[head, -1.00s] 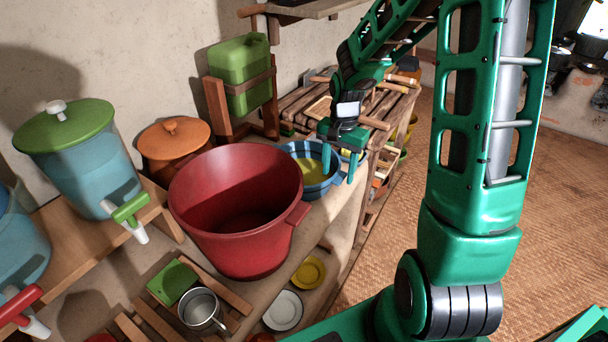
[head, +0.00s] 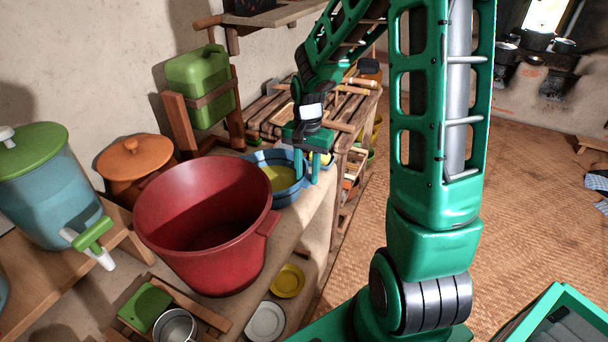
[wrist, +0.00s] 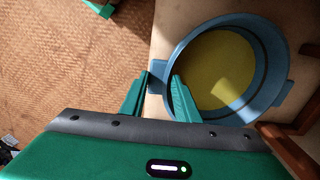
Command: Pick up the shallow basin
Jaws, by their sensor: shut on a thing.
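The shallow basin (head: 286,196) is blue with a yellow inside bottom. It stands on the counter behind and right of the big red tub in the head view. In the wrist view the basin (wrist: 270,62) fills the upper right, with a lug on each side. My gripper (head: 307,174) is at the basin's right side in the head view, pointing down. In the wrist view my gripper (wrist: 160,82) is shut on the near lug and rim, with one finger inside the basin and one outside. Whether the basin touches the counter is hard to tell.
The red tub (head: 205,240) stands close in front of the basin. An orange lidded pot (head: 135,168) and a green jerrycan (head: 200,88) in a wooden stand are behind. A slatted wooden rack (head: 265,118) lies beyond. Open woven floor (head: 350,235) lies to the right.

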